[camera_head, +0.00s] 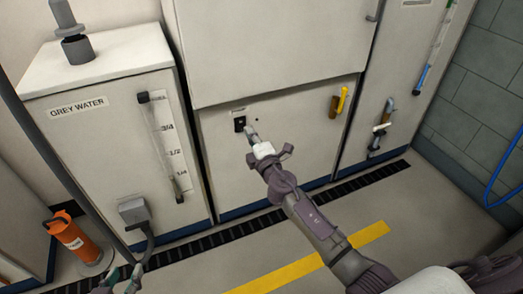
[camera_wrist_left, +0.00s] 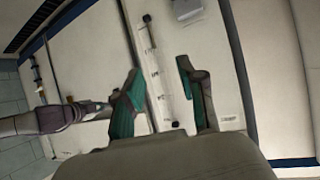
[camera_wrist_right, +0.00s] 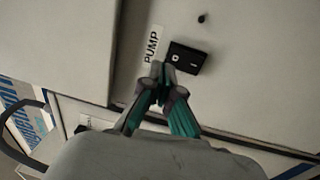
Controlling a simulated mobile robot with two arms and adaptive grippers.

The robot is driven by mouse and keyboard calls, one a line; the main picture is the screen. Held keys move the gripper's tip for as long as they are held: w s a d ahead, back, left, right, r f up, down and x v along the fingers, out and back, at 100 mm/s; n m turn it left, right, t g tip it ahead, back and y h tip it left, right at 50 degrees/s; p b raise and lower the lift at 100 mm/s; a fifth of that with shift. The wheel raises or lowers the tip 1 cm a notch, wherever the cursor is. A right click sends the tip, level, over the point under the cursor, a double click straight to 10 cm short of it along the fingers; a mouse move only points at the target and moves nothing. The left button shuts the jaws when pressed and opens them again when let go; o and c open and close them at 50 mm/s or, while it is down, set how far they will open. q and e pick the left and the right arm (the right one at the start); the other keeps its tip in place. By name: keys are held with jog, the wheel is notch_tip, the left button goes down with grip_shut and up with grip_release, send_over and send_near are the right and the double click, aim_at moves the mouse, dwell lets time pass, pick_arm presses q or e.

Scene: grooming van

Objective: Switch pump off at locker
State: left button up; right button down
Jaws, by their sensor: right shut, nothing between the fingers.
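The pump switch (camera_head: 239,124) is a small black rocker on the white locker front (camera_head: 300,125), below a small label. In the right wrist view the black switch (camera_wrist_right: 186,58) sits beside a label (camera_wrist_right: 153,46) reading PUMP. My right gripper (camera_head: 250,132) is shut and empty, its tips at the lower edge of the switch in the right wrist view (camera_wrist_right: 163,75). I cannot tell whether they touch it. My left gripper (camera_head: 122,280) is low at the left in the head view. In the left wrist view its fingers (camera_wrist_left: 158,85) are apart with nothing between them.
A grey water tank (camera_head: 110,130) with a sight gauge stands left of the locker. An orange cylinder (camera_head: 75,238) stands on the floor at the left. A yellow handle (camera_head: 342,101) and a valve (camera_head: 381,128) are to the right. A yellow stripe (camera_head: 290,270) crosses the floor.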

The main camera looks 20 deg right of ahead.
pick_arm(q)
jog(key=s+a+f+g+y+p, duration=0.1)
jog(key=s+a+f+g, duration=0.1)
jog(key=s+f+g, duration=0.3)
jog(key=shift+s+a+p, duration=0.2)
jog(key=shift+s+p, duration=0.1)
jog(key=shift+s, duration=0.4)
pick_arm(e)
jog(key=s, duration=0.8)
jog(key=shift+d+r, duration=0.3)
jog(key=shift+r, duration=0.05)
jog(key=shift+s, duration=0.1)
